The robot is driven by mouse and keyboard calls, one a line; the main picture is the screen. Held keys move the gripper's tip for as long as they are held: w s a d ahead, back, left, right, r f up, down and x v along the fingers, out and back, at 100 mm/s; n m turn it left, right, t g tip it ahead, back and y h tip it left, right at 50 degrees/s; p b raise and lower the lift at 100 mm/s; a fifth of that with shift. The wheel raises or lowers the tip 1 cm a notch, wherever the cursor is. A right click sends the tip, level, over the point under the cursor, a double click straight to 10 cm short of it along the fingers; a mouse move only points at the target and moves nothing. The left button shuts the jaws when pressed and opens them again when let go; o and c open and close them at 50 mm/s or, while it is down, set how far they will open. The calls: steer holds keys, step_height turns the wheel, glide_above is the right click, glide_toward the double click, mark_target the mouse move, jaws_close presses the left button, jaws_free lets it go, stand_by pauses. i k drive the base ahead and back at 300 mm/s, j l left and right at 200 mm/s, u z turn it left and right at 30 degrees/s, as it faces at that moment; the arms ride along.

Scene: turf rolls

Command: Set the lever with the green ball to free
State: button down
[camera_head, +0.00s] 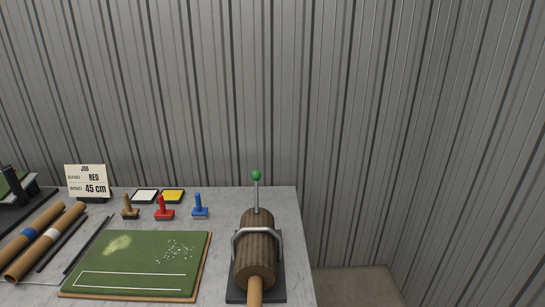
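The lever's green ball (256,175) sits at the top of a thin, nearly upright metal rod (257,196). The rod rises behind a wooden roller (258,248) at the right end of the table. A grey metal bracket (237,250) arches around the roller, above a dark base plate (275,294). No label for the lever's positions can be made out. My gripper is not in view.
The table (282,203) also holds a green turf board (150,262), brown, red (164,209) and blue stamps, white and yellow pads, and cardboard tubes (45,240). A corrugated wall stands behind.

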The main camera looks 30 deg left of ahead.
mark_target(257, 175)
steer(key=i+l+u, duration=0.1)
steer(key=i+u, duration=0.3)
steer(key=i+l+u, duration=0.15)
steer(key=i+u, duration=0.15)
steer(key=u, duration=0.15)
steer(key=i+l+u, duration=0.5)
steer(key=u, duration=0.35)
steer(key=i+l+u, duration=0.15)
steer(key=u, duration=0.3)
steer(key=i+l+u, duration=0.2)
steer(key=u, duration=0.25)
steer(key=l+u, duration=0.25)
steer(key=u, duration=0.2)
steer(key=i+l+u, duration=0.1)
steer(key=l+u, duration=0.2)
steer(key=u, duration=0.15)
steer(key=l+u, duration=0.25)
steer(key=u, duration=0.15)
steer(key=l+u, duration=0.75)
steer(key=l, duration=0.2)
